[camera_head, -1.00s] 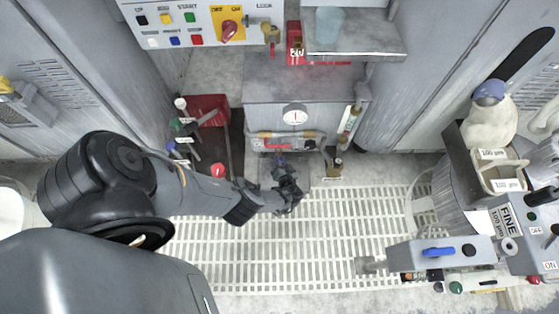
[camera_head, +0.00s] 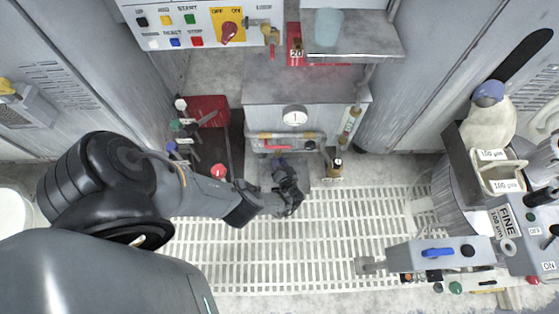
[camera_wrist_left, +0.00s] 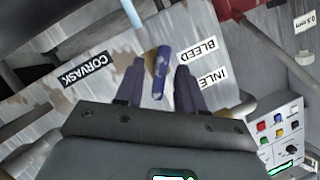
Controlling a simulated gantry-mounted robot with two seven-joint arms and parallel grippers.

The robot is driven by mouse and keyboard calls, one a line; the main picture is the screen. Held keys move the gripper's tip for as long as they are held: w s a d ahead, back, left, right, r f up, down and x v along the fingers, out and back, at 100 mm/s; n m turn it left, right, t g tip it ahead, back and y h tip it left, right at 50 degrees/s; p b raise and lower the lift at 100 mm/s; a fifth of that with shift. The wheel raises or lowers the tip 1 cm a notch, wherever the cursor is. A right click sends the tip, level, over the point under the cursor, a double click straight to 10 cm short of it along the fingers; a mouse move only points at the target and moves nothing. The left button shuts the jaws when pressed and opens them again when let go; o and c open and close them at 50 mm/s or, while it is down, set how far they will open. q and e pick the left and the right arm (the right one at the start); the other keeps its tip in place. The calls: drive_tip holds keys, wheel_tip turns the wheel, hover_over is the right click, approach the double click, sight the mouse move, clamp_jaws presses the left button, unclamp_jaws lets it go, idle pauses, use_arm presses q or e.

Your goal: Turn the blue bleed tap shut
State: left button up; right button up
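The blue bleed tap (camera_wrist_left: 161,72) shows in the left wrist view as a blue lever beside the label BLEED (camera_wrist_left: 198,51). My left gripper (camera_wrist_left: 160,72) is open, with one dark finger on each side of the lever. The lever sits closer to the right-hand finger; I cannot tell whether either finger touches it. In the head view my left gripper (camera_head: 287,174) is at the low front of the grey cabinet, below the gauge, and mostly hides the tap. A bit of blue (camera_head: 281,161) shows at its tip. My right gripper is not in view.
A horizontal pipe (camera_head: 262,135) and a round gauge (camera_head: 294,115) are just above the left gripper. A red knob (camera_head: 218,170) stands to its left. A brass fitting (camera_head: 335,163) stands to its right. White floor grating (camera_head: 330,240) lies open below.

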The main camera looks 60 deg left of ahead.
use_arm(q)
drive_tip(key=p+v, duration=0.3)
drive_tip(key=v, duration=0.6)
drive_tip(key=shift+d+r, duration=0.15)
drive_tip(key=shift+d, duration=0.2)
